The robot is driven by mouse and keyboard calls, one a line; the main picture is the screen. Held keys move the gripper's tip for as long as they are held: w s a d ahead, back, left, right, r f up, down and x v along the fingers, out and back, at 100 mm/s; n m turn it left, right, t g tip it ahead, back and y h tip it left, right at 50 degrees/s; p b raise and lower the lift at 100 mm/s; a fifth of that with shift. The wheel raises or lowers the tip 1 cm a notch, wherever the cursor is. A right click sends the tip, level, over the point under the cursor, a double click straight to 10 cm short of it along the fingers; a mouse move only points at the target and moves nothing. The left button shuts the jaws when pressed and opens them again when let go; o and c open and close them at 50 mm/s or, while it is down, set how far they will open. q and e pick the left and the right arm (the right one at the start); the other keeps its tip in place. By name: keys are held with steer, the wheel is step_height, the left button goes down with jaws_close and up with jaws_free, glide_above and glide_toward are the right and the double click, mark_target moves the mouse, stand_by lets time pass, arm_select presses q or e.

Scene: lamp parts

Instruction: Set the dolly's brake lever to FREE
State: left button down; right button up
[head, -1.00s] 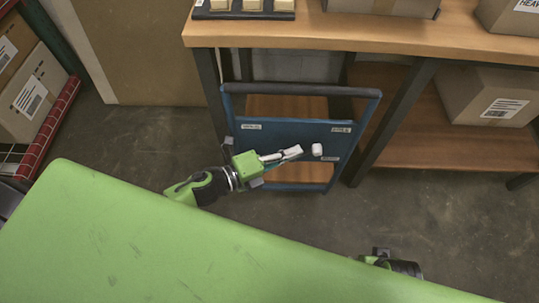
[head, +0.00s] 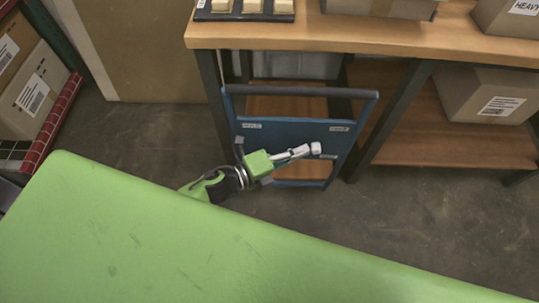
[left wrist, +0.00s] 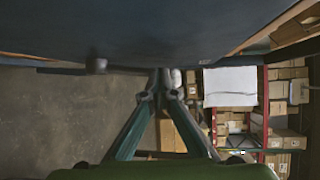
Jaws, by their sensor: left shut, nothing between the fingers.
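The blue dolly (head: 285,140) stands upright against the bench, with a dark top bar. The pale knob of its brake lever (head: 316,148) shows at the right of its panel, between an upper label (head: 341,127) and a lower label (head: 328,157), both too small to read. My left gripper (head: 307,150) is shut and empty, its tips at the knob's left side; I cannot tell whether they touch. In the left wrist view the shut fingers (left wrist: 160,82) point at the dark panel, with a pale shape (left wrist: 177,78) just right of them. My right gripper is not in view.
A wooden bench (head: 350,38) with boxes stands behind the dolly. A lower shelf box (head: 490,96) sits at right. A red-edged rack with cartons (head: 28,90) is at left. Bare floor (head: 150,140) lies left of the dolly.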

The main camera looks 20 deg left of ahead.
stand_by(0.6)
arm_select(q)
steer(key=v, duration=1.2)
